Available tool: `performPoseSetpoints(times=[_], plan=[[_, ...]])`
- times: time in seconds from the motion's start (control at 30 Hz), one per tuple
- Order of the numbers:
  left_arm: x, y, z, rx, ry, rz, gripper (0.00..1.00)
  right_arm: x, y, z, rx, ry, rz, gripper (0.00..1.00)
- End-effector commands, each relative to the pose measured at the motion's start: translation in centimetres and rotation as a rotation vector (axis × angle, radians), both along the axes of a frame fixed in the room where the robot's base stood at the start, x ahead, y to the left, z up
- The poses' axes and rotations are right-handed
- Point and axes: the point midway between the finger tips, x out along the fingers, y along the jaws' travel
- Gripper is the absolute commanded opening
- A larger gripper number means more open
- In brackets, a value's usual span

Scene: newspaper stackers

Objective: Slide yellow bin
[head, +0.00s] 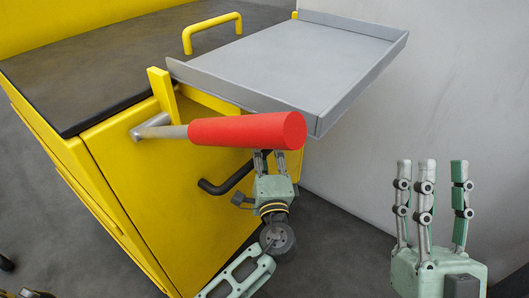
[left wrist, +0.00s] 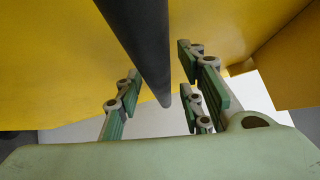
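The yellow bin (head: 175,205) stands at the left and centre of the head view, with a black bar handle (head: 225,183) low on its front face. My left gripper (head: 271,160) is at the right end of that handle, beneath a red grip, which hides part of its fingertips. In the left wrist view a dark bar (left wrist: 145,40), which looks like the handle, runs between the spread fingers of my left gripper (left wrist: 160,95), with gaps on both sides. My right gripper (head: 432,170) is open and empty at the lower right, fingers pointing up.
The red grip (head: 245,131) on a metal bar juts out above my left gripper. A grey tray (head: 300,60) overhangs at the upper right. A yellow handle (head: 210,30) stands on the dark top. A pale wall (head: 450,100) is at the right.

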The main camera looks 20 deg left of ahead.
Motion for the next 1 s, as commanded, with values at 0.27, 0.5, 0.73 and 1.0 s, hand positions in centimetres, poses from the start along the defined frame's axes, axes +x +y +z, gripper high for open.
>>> performPoseSetpoints(times=[0.27, 0.5, 0.73, 1.0], plan=[[0.0, 0.0, 0.0, 0.000, 0.000, 0.000, 0.16, 0.0, 0.0, 0.0, 0.000, 0.000, 0.000, 0.40], [0.0, 0.0, 0.0, 0.000, 0.000, -0.001, 0.00, 0.0, 0.0, 0.0, -0.001, 0.001, -0.001, 0.40], [0.0, 0.0, -0.1, 0.001, 0.001, -0.001, 0.00, 0.0, 0.0, 0.0, -0.001, 0.001, -0.001, 0.40], [-0.5, -1.5, -0.2, -0.001, 0.003, -0.003, 0.00, -0.7, -0.1, 0.5, 0.014, -0.043, 0.004, 0.40]])
